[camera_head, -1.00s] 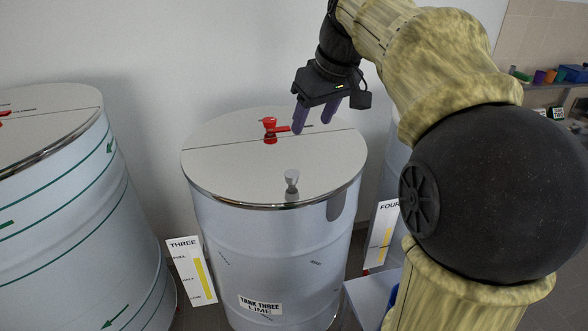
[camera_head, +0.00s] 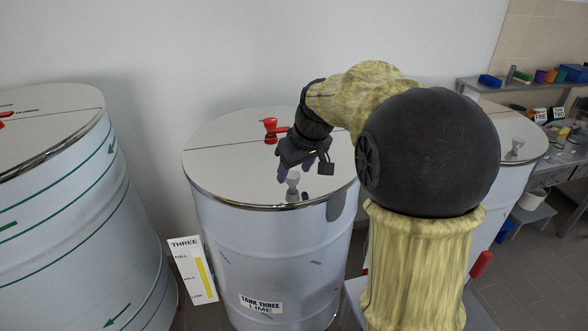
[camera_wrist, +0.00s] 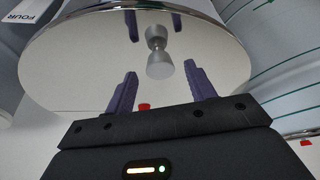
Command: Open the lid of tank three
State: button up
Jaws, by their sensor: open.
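Tank three (camera_head: 270,240) is a pale metal drum with a label reading "TANK THREE LIME". Its shiny round lid (camera_head: 225,160) lies flat and closed, with a seam across it. A silver knob (camera_head: 292,183) stands near the lid's front edge; it also shows in the wrist view (camera_wrist: 158,58). A red valve handle (camera_head: 270,128) sits farther back on the lid. My gripper (camera_head: 291,172) is open, just above the knob. In the wrist view its purple fingers (camera_wrist: 158,88) point towards the knob, with the knob apart from them and between their lines. The lid mirrors the fingers.
A larger tank with green stripes (camera_head: 75,210) stands at the left. A level gauge card marked THREE (camera_head: 193,270) is beside tank three. Another tank (camera_head: 515,165) and a bench with small items stand at the right. A white wall is close behind.

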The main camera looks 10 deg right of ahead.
jog(key=shift+w+a+f, duration=0.1)
jog(key=shift+w+f, duration=0.1)
jog(key=shift+f, duration=0.4)
grip_shut()
jog(key=shift+r, duration=0.1)
jog(key=shift+r, duration=0.1)
